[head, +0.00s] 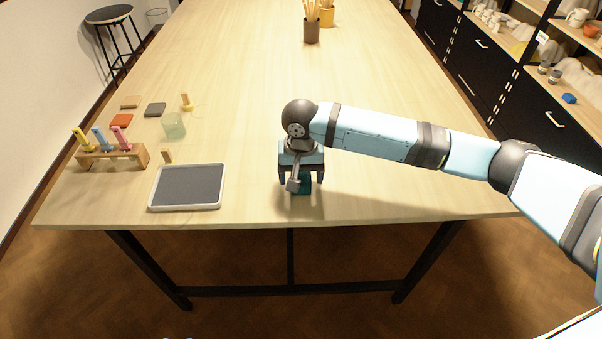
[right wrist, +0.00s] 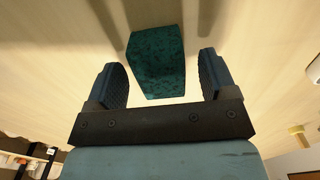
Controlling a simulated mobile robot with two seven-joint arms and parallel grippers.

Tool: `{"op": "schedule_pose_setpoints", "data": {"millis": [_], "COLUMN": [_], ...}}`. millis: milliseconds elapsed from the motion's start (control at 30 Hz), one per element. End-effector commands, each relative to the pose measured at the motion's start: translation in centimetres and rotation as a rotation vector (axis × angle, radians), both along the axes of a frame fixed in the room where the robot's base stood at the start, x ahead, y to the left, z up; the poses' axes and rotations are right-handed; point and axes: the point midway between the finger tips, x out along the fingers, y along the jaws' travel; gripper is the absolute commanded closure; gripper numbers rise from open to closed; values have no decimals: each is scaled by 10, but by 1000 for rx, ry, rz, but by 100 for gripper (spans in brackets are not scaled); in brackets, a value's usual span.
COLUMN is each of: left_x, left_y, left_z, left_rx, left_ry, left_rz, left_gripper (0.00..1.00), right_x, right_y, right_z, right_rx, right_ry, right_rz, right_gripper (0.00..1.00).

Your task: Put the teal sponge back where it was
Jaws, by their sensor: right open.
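The teal sponge (head: 304,187) is on the wooden table (head: 380,185) near its front edge, partly hidden under my right gripper (head: 301,183). In the right wrist view the sponge (right wrist: 156,62) is a dark speckled teal block. It lies between and a little beyond the two open fingers of the right gripper (right wrist: 162,75), with a gap on each side. My left gripper is not in view.
A white tray with a dark grey inside (head: 160,203) lies left of the sponge. A wooden rack (head: 98,160) with coloured-handled tools, a greenish glass (head: 173,127) and small coloured tiles stand further left. A brown pot (head: 311,33) stands far back. The table's middle is clear.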

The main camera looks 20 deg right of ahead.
Motion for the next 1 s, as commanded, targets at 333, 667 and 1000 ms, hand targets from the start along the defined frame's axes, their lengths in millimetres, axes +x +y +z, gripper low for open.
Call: {"op": "schedule_pose_setpoints", "data": {"millis": [333, 667, 1000], "left_x": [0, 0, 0], "left_y": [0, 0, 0], "left_z": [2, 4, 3], "left_rx": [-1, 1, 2], "left_ry": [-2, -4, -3], "left_rz": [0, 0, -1], "left_gripper": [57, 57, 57], "right_x": [1, 1, 1], "right_y": [1, 1, 0], "right_z": [34, 101, 121], "right_rx": [4, 2, 1], "right_ry": [-2, -3, 0], "right_rz": [0, 1, -1], "right_gripper": [22, 22, 22]}}
